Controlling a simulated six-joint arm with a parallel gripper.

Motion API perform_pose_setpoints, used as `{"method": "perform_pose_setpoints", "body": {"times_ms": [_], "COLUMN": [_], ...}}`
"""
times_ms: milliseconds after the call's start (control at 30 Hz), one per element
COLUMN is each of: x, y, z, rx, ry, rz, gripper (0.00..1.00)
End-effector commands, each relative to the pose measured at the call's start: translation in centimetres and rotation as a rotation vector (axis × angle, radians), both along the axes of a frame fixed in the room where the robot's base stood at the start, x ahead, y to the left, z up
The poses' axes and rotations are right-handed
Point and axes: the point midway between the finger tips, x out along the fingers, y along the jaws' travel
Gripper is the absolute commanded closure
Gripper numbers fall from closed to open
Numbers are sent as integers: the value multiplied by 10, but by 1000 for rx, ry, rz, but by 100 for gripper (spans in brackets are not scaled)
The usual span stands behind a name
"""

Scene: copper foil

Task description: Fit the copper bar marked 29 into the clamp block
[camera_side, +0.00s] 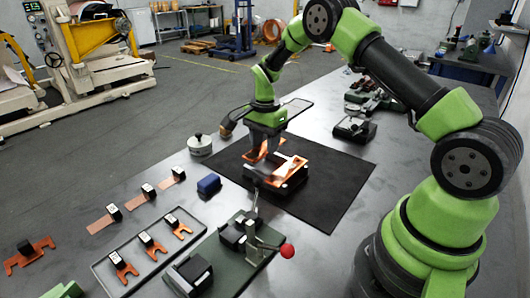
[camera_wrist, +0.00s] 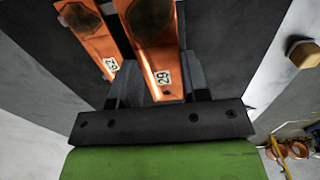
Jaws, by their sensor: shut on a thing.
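My gripper (camera_side: 265,140) points down over the black mat and is shut on a copper bar.
The black mat (camera_side: 335,185) has free room on its right. A blue block (camera_side: 208,184) and a round pale weight (camera_side: 199,144) stand to its left. A tray (camera_side: 188,239) of copper pieces and a toggle-clamp fixture (camera_side: 258,241) with a red knob are in front. Dark metal parts (camera_side: 355,128) stand behind.

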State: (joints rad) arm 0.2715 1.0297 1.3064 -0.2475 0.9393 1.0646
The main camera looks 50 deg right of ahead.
Motion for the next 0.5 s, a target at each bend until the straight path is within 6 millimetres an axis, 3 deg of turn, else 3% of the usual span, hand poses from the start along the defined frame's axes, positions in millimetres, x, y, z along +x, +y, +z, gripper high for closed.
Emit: {"method": "perform_pose_setpoints", "body": {"times_ms": [200, 333, 433, 500], "x": [1, 1, 2, 0], "y": [0, 8, 33, 60], "z": [46, 59, 61, 59], "rx": [-2, -2, -1, -1], "ry": [-6, -3, 1, 3], "rz": [1, 4, 12, 18], "gripper": [88, 88, 88, 88]}}
